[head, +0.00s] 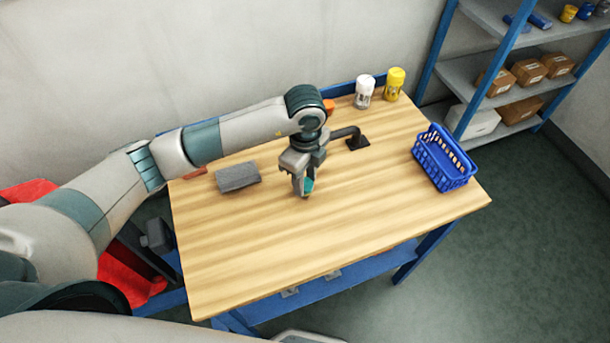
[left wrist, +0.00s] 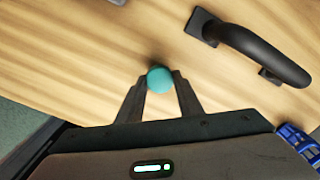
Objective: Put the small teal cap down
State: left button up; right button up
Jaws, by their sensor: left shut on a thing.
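The small teal cap (head: 308,184) is between the fingers of my left gripper (head: 304,189), which is shut on it above the wooden table (head: 250,260). In the left wrist view the round teal cap (left wrist: 160,79) shows between the two dark fingertips (left wrist: 160,88), with bare wood around it. I cannot tell whether the cap touches the table top. My right gripper is not in view.
A black handle (head: 357,140) is fixed behind the gripper. A grey block (head: 237,177) lies to the left, a blue basket (head: 442,160) to the right. White (head: 364,91) and yellow (head: 394,84) containers stand at the back. The table's front is clear.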

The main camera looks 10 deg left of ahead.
aim_at(306, 184)
pick_arm(q)
jog(key=shift+f, duration=0.15)
jog(key=o, duration=1.2)
jog(key=shift+r, duration=0.4)
notch_tip(306, 184, up, 12)
jog(key=b, duration=0.3)
jog(key=shift+f+b, duration=0.25)
jog(key=shift+b, duration=0.1)
jog(key=shift+d, duration=0.1)
